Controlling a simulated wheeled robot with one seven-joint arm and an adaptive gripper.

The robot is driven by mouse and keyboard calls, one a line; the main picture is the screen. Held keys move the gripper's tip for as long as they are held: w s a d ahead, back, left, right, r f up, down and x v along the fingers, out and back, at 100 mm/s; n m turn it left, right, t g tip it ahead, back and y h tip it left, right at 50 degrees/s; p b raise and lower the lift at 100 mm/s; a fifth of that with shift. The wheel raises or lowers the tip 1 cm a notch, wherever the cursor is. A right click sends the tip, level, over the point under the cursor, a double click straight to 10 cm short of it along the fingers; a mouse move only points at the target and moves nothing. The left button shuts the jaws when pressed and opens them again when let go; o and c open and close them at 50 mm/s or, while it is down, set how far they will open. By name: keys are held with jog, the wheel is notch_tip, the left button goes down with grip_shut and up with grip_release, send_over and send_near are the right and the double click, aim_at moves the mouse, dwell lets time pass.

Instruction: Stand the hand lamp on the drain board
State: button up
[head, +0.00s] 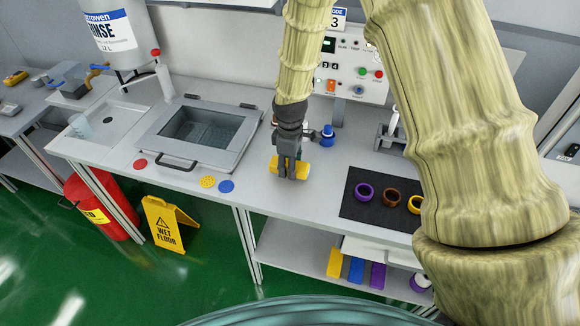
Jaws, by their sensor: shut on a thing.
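My gripper (287,172) points down over the workbench, right of the lidded basin. It is shut on a yellow thing, which looks like the hand lamp (302,170); parts of it show on both sides of the fingers. The fingers hide its middle, and I cannot tell whether it touches the bench. The pale, shallow-rimmed surface at the left, under the rinse tank, looks like the drain board (103,137). A pale translucent cup (82,127) stands at its left part.
Red (140,164), yellow (207,181) and blue (226,186) discs lie along the front edge. A blue-topped item (327,136) stands close right. A black mat (375,212) holds rings.

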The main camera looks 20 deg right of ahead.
jog(key=shift+f+p, duration=0.3)
jog(key=shift+f, duration=0.75)
jog(key=shift+f, duration=0.1)
jog(key=o, duration=1.2)
jog(key=shift+c, duration=0.2)
jog(key=shift+r+b, duration=1.4)
jog(key=shift+r, duration=4.7)
